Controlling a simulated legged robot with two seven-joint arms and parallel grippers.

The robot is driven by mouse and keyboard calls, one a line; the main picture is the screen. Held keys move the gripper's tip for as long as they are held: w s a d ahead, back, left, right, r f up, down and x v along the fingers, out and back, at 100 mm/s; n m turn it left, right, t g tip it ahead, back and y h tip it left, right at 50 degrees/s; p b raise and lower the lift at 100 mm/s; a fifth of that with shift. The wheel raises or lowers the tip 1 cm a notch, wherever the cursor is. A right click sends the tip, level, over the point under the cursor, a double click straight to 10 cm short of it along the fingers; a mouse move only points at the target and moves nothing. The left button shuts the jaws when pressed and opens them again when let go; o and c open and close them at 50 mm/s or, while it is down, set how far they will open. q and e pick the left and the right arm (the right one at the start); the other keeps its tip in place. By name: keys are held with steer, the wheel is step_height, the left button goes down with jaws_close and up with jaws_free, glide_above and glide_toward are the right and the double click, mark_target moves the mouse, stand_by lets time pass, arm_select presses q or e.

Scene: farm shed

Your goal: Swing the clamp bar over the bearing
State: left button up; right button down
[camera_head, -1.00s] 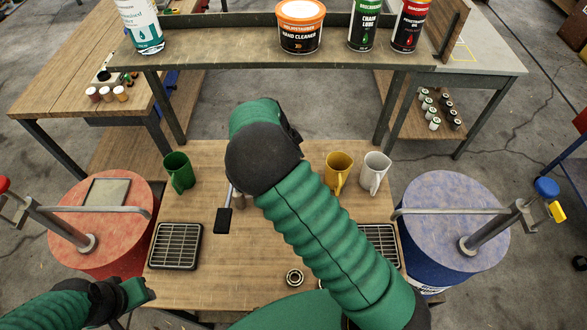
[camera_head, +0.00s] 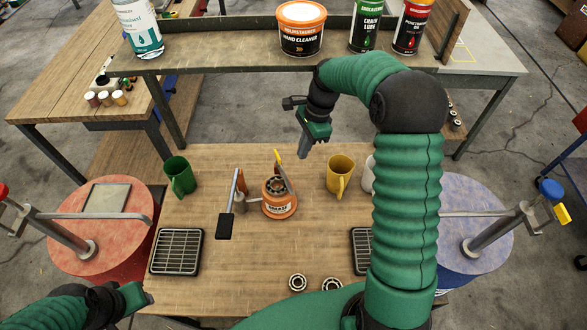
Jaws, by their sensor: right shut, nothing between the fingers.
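A metal bar with a black grip (camera_head: 226,221) stands beside a short grey post on the small wooden table; it looks like the clamp bar. It points toward me, left of an orange grease tin (camera_head: 279,208). A bearing (camera_head: 275,185) sits on top of the tin, and a thin yellow-tipped piece (camera_head: 280,162) slants up beside it. The bar is not over the bearing. My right gripper (camera_head: 303,153) is shut and empty, above and to the right of the tin. My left gripper (camera_head: 147,294) is low at the left, its fingers unclear.
A green mug (camera_head: 178,176) stands left, a yellow mug (camera_head: 340,175) right, with a white mug partly hidden by my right arm. Grilles (camera_head: 176,251) and loose bearings (camera_head: 297,283) lie nearer. Red (camera_head: 110,252) and blue (camera_head: 478,250) drums flank the table. A shelf bench (camera_head: 240,57) stands behind.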

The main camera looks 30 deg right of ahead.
mark_target(287, 180)
steer(key=p+x, duration=0.1)
steer(key=x, duration=0.9)
steer(key=shift+p, duration=0.4)
steer(key=shift+a+r, duration=0.1)
steer(key=shift+a, duration=0.1)
steer(key=shift+a+r+m+t+p, duration=0.15)
steer(key=shift+a+m+t+p, duration=0.25)
steer(key=shift+a+m, duration=0.7)
steer(key=shift+m, duration=0.5)
steer(key=shift+d, duration=0.1)
